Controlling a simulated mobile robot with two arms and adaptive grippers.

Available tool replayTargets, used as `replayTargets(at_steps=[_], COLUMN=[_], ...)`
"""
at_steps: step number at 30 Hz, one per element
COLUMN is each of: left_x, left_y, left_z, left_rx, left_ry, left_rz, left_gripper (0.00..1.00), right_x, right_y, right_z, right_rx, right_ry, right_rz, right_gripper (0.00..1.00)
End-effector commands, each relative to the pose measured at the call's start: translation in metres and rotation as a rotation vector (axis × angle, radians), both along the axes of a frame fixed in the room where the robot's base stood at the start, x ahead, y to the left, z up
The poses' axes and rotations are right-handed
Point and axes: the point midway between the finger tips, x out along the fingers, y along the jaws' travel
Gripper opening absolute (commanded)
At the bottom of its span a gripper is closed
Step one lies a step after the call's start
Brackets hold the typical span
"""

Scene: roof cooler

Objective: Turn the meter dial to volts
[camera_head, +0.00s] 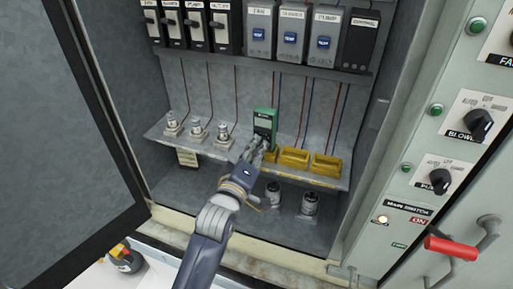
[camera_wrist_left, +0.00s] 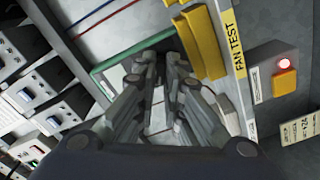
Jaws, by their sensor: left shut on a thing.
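The meter (camera_head: 265,119) is a green handheld case with a grey screen, standing upright on the shelf inside the open cabinet. My left gripper (camera_head: 261,146) is at the lower front of the meter and covers the dial. In the left wrist view the green edge of the meter (camera_wrist_left: 122,57) shows behind my fingers (camera_wrist_left: 160,80), which are close together. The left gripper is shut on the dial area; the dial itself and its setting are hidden. My right gripper is in neither view.
Yellow holders (camera_head: 295,157) stand right of the meter on the shelf (camera_head: 222,152). Several fuses (camera_head: 196,128) stand to its left. Wires hang behind. The open cabinet door (camera_head: 60,120) is at left, and a panel with knobs and a red handle (camera_head: 452,248) is at right.

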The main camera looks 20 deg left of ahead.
Motion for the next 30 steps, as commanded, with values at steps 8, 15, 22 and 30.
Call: replayTargets(at_steps=[8, 15, 22, 30], left_x=[0.0000, 0.0001, -0.0001, -0.0001], left_y=[-0.0005, -0.0010, -0.0020, -0.0022], left_z=[0.0003, 0.0007, 0.0010, 0.0010], left_rx=[0.068, 0.234, 0.421, 0.598], left_ry=[-0.002, -0.007, -0.014, -0.019], left_rz=[-0.001, -0.001, -0.002, -0.002], left_gripper=[0.00, 0.00, 0.00, 0.00], right_x=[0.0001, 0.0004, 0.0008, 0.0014], right_y=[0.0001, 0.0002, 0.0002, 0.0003], right_z=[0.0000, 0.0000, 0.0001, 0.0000], right_rx=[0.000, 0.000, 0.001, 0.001], right_ry=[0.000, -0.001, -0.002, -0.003], right_rz=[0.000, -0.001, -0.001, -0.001], right_gripper=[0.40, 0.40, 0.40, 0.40])
